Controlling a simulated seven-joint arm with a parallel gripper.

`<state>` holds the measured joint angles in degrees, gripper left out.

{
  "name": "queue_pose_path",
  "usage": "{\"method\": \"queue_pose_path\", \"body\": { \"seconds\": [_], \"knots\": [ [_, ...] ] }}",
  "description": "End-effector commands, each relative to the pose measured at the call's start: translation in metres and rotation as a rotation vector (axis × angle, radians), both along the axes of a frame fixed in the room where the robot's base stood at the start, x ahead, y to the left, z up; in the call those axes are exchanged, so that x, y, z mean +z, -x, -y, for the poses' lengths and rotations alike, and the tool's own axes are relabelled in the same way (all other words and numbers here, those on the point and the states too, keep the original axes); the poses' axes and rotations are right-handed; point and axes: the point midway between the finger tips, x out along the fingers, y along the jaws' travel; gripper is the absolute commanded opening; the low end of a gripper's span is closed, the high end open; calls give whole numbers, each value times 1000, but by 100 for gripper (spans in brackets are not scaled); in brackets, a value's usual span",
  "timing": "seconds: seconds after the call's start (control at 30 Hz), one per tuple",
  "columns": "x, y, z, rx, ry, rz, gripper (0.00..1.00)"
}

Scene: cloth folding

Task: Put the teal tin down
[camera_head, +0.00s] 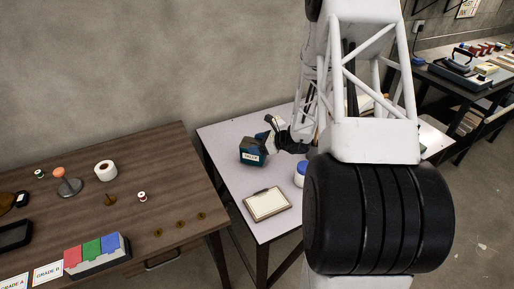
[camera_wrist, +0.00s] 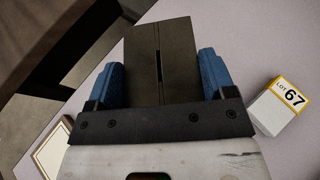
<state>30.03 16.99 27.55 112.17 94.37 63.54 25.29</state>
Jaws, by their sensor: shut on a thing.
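The teal tin (camera_head: 252,152) is a dark teal box with a pale label on its front. It is over the left part of the pale table (camera_head: 222,140). In the wrist view the tin (camera_wrist: 172,62) shows a dark olive top with a narrow slot. My gripper (camera_wrist: 162,80) has its blue fingers on either side of the tin, shut on it. In the head view my gripper (camera_head: 268,142) reaches the tin from the right. I cannot tell whether the tin's underside touches the table.
A clipboard (camera_head: 267,204) lies at the table's front. A blue-lidded jar (camera_head: 300,175) is partly hidden by my arm. A white box marked LOT 67 (camera_wrist: 280,105) stands right of the tin in the wrist view. A brown table (camera_head: 160,165) with small items is left, across a gap.

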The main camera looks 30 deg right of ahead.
Motion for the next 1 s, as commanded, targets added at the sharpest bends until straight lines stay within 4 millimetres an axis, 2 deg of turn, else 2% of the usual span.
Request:
{"method": "queue_pose_path", "body": {
  "seconds": [0.2, 0.67, 0.7, 0.83, 1.0],
  "knots": [
    [-16, 0, 0, 1, 0, 0, 43],
    [-19, 0, 0, 1, 0, 0, 43],
    [-20, 0, 0, 1, 0, 0, 78],
    [-20, 0, 0, 1, 0, 0, 98],
    [-20, 0, 0, 1, 0, 0, 100]
  ]
}}
